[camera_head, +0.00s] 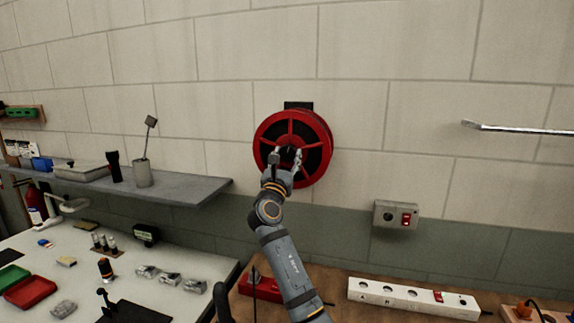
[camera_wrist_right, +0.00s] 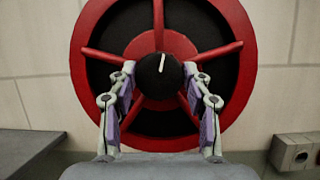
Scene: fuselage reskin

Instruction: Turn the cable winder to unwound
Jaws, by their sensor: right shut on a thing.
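The cable winder (camera_head: 312,126) is a red spoked wheel with a black inside, mounted on the wall. It fills the middle of the right wrist view (camera_wrist_right: 238,45). My left gripper is not in view.
A grey shelf (camera_head: 190,190) with a cup (camera_head: 143,173) is left of the winder. A switch box (camera_head: 396,215) is on the wall at right. Below are a power strip (camera_head: 412,298) on a brown bench and a white table (camera_head: 205,268) with small parts. A metal bar (camera_head: 515,129) hangs at far right.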

